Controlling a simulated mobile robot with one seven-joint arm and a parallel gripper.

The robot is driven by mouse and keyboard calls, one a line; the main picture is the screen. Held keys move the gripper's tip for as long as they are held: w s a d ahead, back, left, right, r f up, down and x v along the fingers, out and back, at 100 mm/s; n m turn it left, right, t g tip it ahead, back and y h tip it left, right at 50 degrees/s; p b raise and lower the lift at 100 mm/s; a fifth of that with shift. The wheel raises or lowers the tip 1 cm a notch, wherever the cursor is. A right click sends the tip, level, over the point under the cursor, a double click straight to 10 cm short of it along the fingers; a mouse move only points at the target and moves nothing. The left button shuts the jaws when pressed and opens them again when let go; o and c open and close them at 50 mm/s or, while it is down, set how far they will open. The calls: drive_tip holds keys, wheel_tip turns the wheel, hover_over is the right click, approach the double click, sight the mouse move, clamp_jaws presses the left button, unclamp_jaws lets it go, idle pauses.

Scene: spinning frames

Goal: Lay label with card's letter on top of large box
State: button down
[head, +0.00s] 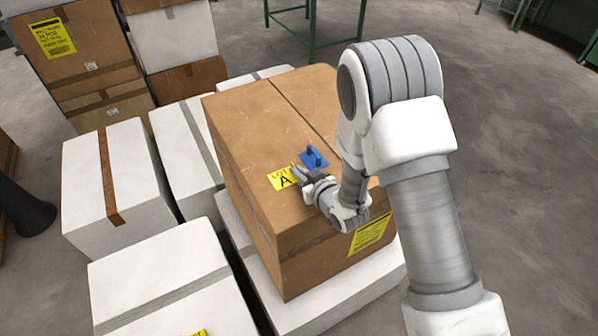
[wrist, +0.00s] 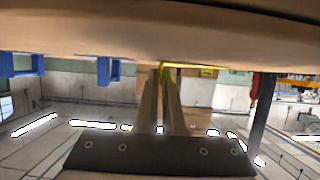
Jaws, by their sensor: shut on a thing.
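A yellow label (head: 281,179) printed "LOT A" lies flat at, or just above, the top of the large brown box (head: 262,118), near its left front part. My gripper (head: 299,174) reaches in from the right, low over the box top, with its fingertips at the label's right edge. In the wrist view my gripper's fingers (wrist: 162,75) are close together, with a thin yellow edge of the label (wrist: 190,70) at their tips. The box top (wrist: 160,40) fills the upper part of that view. I cannot tell whether the label touches the box. I can make out no letter card.
A small blue object (head: 313,157) stands on the box top just behind my gripper. Another yellow label (head: 370,236) is on the box's front side. White boxes (head: 112,185) crowd the left. More stacked boxes (head: 85,60) stand behind. Open floor lies to the right.

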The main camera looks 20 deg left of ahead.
drive_tip(key=c, duration=1)
unclamp_jaws()
drive_tip(key=shift+c, duration=0.2)
drive_tip(key=shift+r+p, duration=0.1)
drive_tip(key=shift+p, duration=0.2)
drive_tip(key=b+v, duration=0.1)
drive_tip(key=v, duration=1.1)
drive_tip(key=shift+r+b, duration=0.1)
drive_tip(key=shift+b, duration=0.3)
